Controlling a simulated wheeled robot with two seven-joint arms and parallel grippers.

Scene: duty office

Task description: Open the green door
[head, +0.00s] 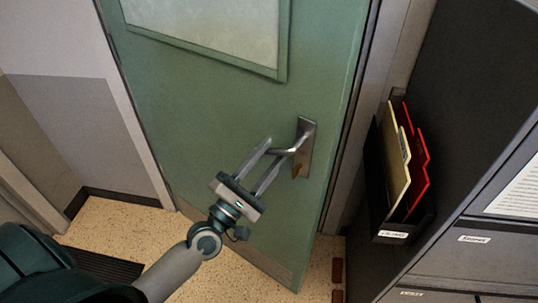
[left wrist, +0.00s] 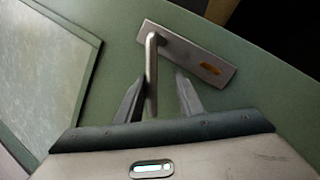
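The green door (head: 210,100) has a pale window panel and a metal lever handle (head: 290,150) on a plate near its right edge. Its lower right corner stands out from the frame towards me, so it looks ajar. My left gripper (head: 277,149) is at the handle with its fingers apart. In the left wrist view the lever (left wrist: 152,70) lies between the two fingertips (left wrist: 161,80), nearer the left finger. There is a clear gap to the right finger. I cannot tell whether the left finger touches the lever. My right gripper is out of view.
A dark grey cabinet (head: 465,70) stands close on the right, with a black file holder (head: 400,228) of cream and red folders on its side. A grey wall (head: 70,120) is left of the door. The speckled floor (head: 130,230) before the door looks clear, apart from a dark mat (head: 100,264).

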